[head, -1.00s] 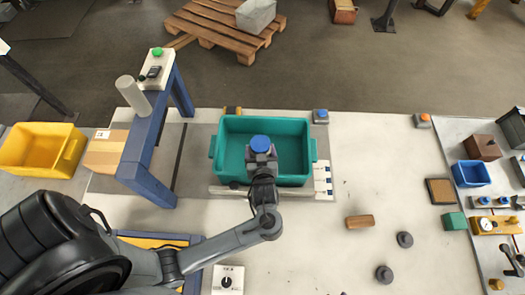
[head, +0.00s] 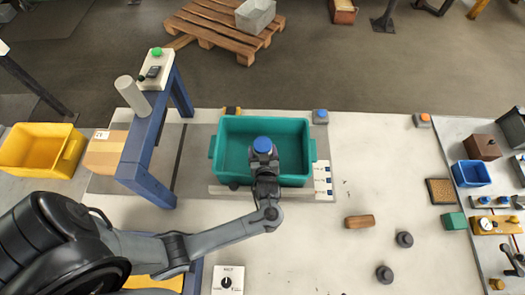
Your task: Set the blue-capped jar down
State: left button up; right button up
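The blue-capped jar (head: 263,143) shows in the head view as a round blue cap at the tip of my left gripper (head: 264,157). The gripper is shut on the jar, and the jar's body is mostly hidden below the cap and by the gripper. Both are over the teal bin (head: 222,150), in front of its middle. I cannot tell how high the jar is above the bin floor. My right gripper is not in view.
A blue frame (head: 150,140) with a green-button box stands left of the bin. A yellow bin (head: 35,150) is at far left. A brown block (head: 359,222) and dark knobs (head: 404,239) lie to the right on the pale table. The table's middle right has free room.

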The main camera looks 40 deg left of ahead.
pick_arm(q)
jog(key=shift+a+f+b, duration=0.1)
jog(key=shift+f+b, duration=0.3)
jog(key=shift+f, duration=0.3)
jog(key=o, duration=1.1)
jog(key=shift+f, duration=0.2)
jog(key=shift+r+p, duration=0.3)
jog(key=shift+r, duration=0.25)
jog(key=v, duration=1.2)
jog(key=shift+r, duration=0.35)
